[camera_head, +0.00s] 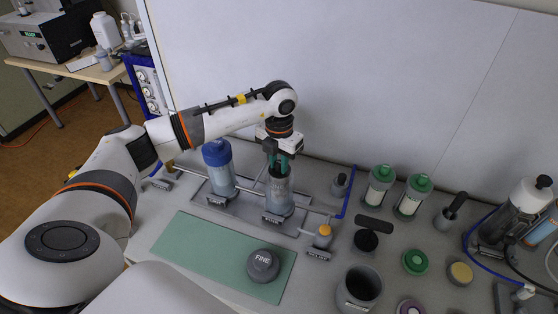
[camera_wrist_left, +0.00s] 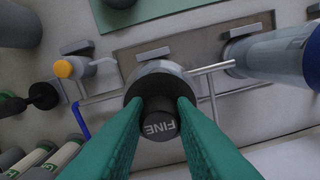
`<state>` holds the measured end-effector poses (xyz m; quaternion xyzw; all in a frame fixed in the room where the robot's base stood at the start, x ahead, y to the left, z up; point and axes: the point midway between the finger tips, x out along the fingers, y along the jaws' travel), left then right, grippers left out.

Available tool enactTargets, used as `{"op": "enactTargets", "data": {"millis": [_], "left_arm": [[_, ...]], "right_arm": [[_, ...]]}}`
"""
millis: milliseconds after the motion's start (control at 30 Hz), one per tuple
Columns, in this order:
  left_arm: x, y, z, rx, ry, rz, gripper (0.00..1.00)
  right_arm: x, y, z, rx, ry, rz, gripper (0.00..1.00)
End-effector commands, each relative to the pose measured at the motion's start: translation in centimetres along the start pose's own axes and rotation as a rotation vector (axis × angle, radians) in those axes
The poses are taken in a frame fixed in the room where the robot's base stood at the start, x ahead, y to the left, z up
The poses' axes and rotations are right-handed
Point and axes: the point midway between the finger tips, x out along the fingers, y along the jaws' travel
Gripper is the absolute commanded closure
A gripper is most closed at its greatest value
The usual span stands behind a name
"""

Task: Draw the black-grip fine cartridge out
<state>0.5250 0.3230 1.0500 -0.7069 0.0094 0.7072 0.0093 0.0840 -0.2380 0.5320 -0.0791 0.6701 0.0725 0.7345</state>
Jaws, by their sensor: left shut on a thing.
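The black-grip fine cartridge (camera_wrist_left: 160,120) shows in the left wrist view as a dark round grip with FINE lettering. My left gripper (camera_head: 278,163) is shut on this grip from above; its green fingers (camera_wrist_left: 160,112) lie on both sides of it. The cartridge is in line with the grey fine housing (camera_head: 279,198), whose rim (camera_wrist_left: 158,70) shows just behind the grip. How deep the cartridge sits inside is hidden. A dark round cap marked FINE (camera_head: 263,260) lies on the green mat (camera_head: 205,246). My right gripper is not in view.
A blue-capped housing (camera_head: 220,170) stands left of the fine housing on the same tray. An orange-knobbed relief valve (camera_head: 323,237) and blue pipe (camera_head: 347,195) are to the right. Green-topped cartridges (camera_head: 380,185) and a dark open cup (camera_head: 360,287) stand farther right.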

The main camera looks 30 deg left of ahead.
Motion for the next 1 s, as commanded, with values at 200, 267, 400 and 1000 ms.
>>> {"op": "enactTargets", "data": {"millis": [200,267,400,1000], "left_arm": [[0.0,0.0,0.0,0.0,0.001,0.0,1.0],[-0.1,0.0,0.0,0.0,0.001,0.0,1.0],[-0.2,0.0,0.0,0.0,0.001,0.0,1.0],[-1.3,0.0,0.0,0.0,0.001,0.0,1.0]], "right_arm": [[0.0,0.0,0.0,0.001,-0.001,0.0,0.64],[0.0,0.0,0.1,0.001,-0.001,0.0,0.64],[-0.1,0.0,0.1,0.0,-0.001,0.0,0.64],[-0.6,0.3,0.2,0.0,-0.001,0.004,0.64]]}}
